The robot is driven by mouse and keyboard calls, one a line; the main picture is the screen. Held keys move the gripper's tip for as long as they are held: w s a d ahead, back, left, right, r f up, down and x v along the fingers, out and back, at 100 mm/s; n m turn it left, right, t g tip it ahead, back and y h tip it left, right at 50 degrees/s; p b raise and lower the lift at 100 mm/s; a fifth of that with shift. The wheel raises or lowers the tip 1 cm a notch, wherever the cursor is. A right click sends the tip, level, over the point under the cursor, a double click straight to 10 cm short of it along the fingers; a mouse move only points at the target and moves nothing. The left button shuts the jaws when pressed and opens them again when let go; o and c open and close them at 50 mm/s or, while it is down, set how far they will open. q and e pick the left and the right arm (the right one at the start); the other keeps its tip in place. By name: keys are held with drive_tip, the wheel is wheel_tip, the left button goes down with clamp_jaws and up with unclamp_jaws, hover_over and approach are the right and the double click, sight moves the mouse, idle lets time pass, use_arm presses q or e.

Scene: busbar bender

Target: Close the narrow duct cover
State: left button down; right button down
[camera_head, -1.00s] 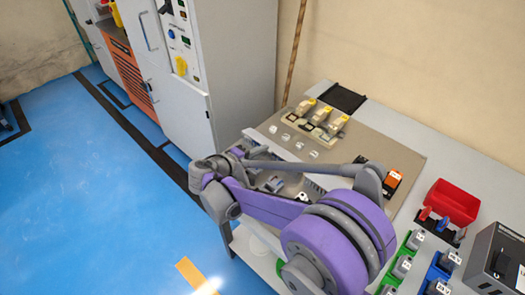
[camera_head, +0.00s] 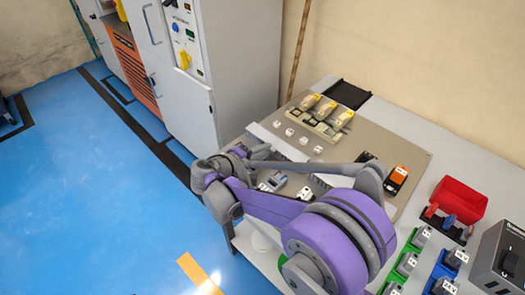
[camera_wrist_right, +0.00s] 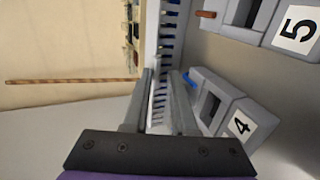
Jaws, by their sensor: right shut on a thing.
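In the head view my right gripper (camera_head: 262,153) is at the left front part of the panel, mostly hidden by my own arm. The slotted white wire duct (camera_wrist_right: 168,45) with blue wire ends runs away from the fingertips. I cannot tell whether the strip touches the duct. My left gripper is not in view.
Grey blocks labelled 4 (camera_wrist_right: 238,125) and 5 (camera_wrist_right: 296,28) stand close beside the duct. The panel (camera_head: 360,150) carries several yellow-topped devices (camera_head: 325,110) and an orange one (camera_head: 397,177). A red bin (camera_head: 458,201) stands to the right; a tall cabinet (camera_head: 185,90) is behind left.

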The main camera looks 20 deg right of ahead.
drive_tip(key=shift+s+f, duration=0.15)
drive_tip(key=shift+f, duration=0.2)
drive_tip(key=c, duration=1.1)
unclamp_jaws()
drive_tip(key=shift+o, duration=0.7)
drive_tip(key=shift+d, duration=0.15)
drive_tip(key=p+v, duration=0.1)
drive_tip(key=v, duration=1)
drive_tip(key=shift+w+r, duration=0.1)
drive_tip(key=shift+w, duration=0.1)
drive_tip(key=shift+d, duration=0.1)
